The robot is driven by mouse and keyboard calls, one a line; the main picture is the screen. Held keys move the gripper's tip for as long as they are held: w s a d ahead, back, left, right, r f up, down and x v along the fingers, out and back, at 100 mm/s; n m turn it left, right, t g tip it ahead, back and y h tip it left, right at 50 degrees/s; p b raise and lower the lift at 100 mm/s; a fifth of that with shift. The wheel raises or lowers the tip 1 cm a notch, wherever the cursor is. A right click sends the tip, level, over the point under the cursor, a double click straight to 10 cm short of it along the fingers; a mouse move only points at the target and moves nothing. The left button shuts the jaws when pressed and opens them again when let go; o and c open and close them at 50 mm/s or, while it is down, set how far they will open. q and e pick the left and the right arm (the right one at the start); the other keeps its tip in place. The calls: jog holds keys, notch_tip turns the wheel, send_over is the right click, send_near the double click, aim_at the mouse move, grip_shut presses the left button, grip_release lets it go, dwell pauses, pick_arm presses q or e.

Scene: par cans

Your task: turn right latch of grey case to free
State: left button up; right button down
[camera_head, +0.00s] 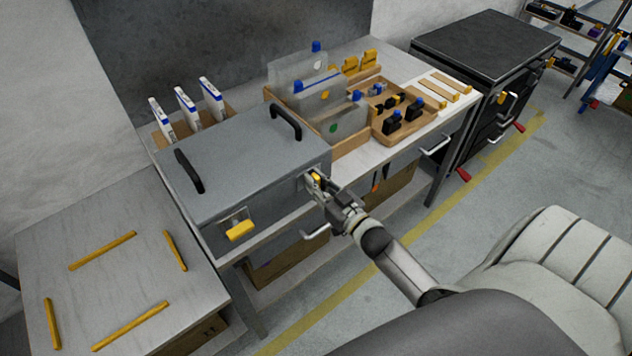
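The grey case (245,145) sits closed on the workbench, with two black handles on its lid. Its left latch (240,230) has a yellow tab and hangs on the front face. Its right latch (316,177) is at the right end of the front face, and only a bit of its yellow shows. My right gripper (315,186) is at this right latch, its fingertips around or against the yellow part. The fingers are too small and overlapped to tell whether they are shut on it. My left gripper is not in view.
Clear bags with blue caps (318,90) and a wooden tray (405,128) of small black bottles stand right of the case. A side table (110,280) with yellow strips is at lower left. A dark cabinet (490,45) stands beyond the bench. A pale chair (560,270) is at right.

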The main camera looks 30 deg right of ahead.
jog(key=shift+n, duration=0.3)
jog(key=n, duration=0.3)
jog(key=shift+a+n+b, duration=0.15)
jog(key=shift+n+b, duration=0.15)
jog(key=n+b, duration=0.1)
jog(key=n, duration=0.3)
jog(key=shift+a+f+n, duration=0.1)
jog(key=shift+n, duration=0.2)
jog(key=n+b, duration=0.1)
jog(key=n, duration=0.3)
jog(key=shift+f+n, duration=0.15)
jog(key=shift+n, duration=0.15)
jog(key=n+b, duration=0.2)
jog(key=n, duration=0.2)
jog(key=shift+a+f+n, duration=0.1)
jog(key=shift+n, duration=0.2)
jog(key=c, duration=1.4)
grip_release()
jog(key=shift+c, duration=0.2)
jog(key=shift+s, duration=0.1)
